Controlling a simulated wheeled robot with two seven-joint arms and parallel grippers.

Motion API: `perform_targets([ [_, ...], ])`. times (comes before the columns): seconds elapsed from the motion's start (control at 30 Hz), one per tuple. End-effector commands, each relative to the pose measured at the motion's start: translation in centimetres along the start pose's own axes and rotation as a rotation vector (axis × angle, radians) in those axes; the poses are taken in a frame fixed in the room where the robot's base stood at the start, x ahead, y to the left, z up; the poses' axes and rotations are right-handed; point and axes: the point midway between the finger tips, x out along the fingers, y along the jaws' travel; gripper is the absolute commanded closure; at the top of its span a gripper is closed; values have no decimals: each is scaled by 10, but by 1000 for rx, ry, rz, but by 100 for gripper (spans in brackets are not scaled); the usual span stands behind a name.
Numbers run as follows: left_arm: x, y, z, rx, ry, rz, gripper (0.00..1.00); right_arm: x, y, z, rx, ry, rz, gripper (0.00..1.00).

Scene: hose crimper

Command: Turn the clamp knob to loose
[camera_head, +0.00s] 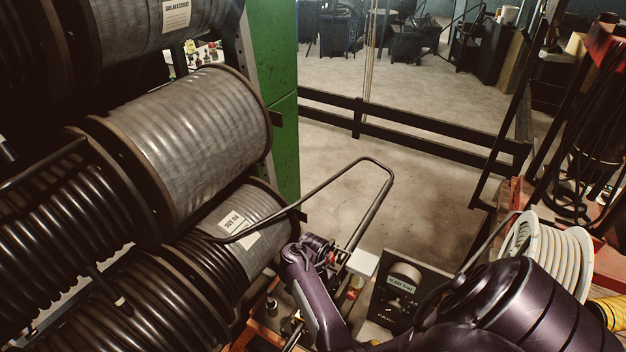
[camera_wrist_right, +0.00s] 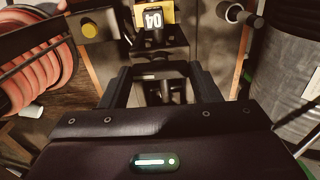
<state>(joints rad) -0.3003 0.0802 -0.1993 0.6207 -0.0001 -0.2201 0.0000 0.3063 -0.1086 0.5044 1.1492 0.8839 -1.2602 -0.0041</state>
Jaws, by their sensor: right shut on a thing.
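In the right wrist view, my right gripper (camera_wrist_right: 163,88) reaches forward with its two dark fingers on either side of a dark metal part (camera_wrist_right: 165,72). I take this part to be the clamp knob; the fingers are shut on it. Its turn position cannot be read, as the fingers and shadow hide much of it. In the head view my right arm (camera_head: 318,285) comes in from the lower right and bends over the bench; its fingertips are hard to make out there. My left gripper is not in view.
A dark gauge box (camera_head: 405,290) stands right of my wrist. Large hose reels (camera_head: 195,140) crowd the left; a bent metal tube (camera_head: 335,175) arches behind. Open floor lies beyond.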

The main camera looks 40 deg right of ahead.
Motion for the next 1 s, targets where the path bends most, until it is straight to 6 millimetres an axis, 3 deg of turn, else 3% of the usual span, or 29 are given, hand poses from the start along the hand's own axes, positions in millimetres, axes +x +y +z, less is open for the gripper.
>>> perform_targets([
  [0.6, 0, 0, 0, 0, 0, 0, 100, 1, 0, 2, -48, -4, 1, 66],
  [0.63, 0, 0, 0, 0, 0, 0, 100, 1, 0, 2, -49, -4, 1, 42],
  [0.77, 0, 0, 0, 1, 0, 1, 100, 1, 0, 2, -47, -4, 1, 25],
  [0.8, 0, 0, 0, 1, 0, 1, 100, 1, 0, 2, -46, -3, 1, 22],
  [1.0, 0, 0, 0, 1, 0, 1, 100, 0, 0, 1, -44, -2, 1, 22],
])
